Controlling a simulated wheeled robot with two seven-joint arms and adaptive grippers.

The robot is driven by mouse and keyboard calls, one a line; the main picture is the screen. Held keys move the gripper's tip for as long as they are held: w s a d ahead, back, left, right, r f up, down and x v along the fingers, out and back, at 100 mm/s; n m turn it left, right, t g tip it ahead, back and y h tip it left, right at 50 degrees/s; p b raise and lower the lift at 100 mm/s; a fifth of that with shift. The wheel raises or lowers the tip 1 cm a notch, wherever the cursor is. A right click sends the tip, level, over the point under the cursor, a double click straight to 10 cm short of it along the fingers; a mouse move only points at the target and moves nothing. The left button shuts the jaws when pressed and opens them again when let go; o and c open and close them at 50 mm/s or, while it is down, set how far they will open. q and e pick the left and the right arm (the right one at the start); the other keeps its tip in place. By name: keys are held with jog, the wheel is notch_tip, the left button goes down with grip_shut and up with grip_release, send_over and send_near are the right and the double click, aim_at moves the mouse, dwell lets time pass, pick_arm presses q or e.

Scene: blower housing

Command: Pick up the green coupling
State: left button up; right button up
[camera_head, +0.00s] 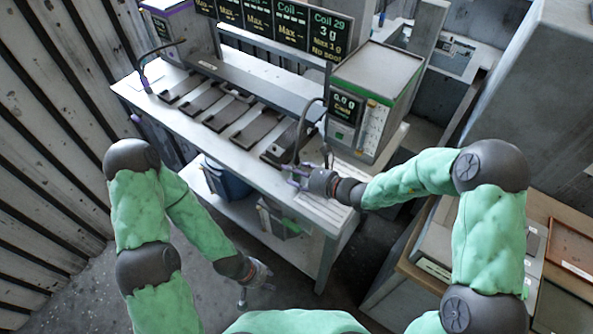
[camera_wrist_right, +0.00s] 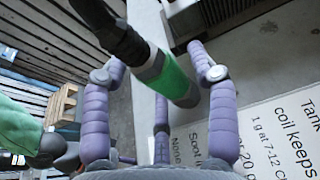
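The green coupling (camera_wrist_right: 170,78) hangs at the end of a black hose (camera_wrist_right: 112,32) in the right wrist view, with a dark end piece below the green band. My right gripper (camera_wrist_right: 152,62) is open, its purple fingers on either side of the coupling, with a gap left on both sides. In the head view my right gripper (camera_head: 292,176) is at the bench's front right edge, beside the hanging hose (camera_head: 301,130). I cannot make out the coupling there. My left gripper (camera_head: 256,284) hangs low over the floor, away from the bench; its fingers look spread and empty.
The white bench (camera_head: 225,150) carries several dark plates (camera_head: 205,102) in a row. A grey-green scale box (camera_head: 372,85) stands at its right end. A printed label (camera_wrist_right: 265,130) lies under my right gripper. A wooden-topped cabinet (camera_head: 562,215) stands at right.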

aim_at(296, 165)
grip_shut()
jog(key=shift+r, duration=0.1)
jog(key=shift+r+p, duration=0.3)
jog(key=shift+r, duration=0.25)
notch_tip(296, 165, up, 2)
jog(key=shift+r+p, duration=0.25)
jog(key=shift+p, duration=0.25)
jog(key=s+a+r+p, duration=0.3)
jog(key=s+r, duration=0.6)
jog(key=s, duration=0.4)
jog(key=shift+s, duration=0.35)
jog(key=shift+r, duration=0.1)
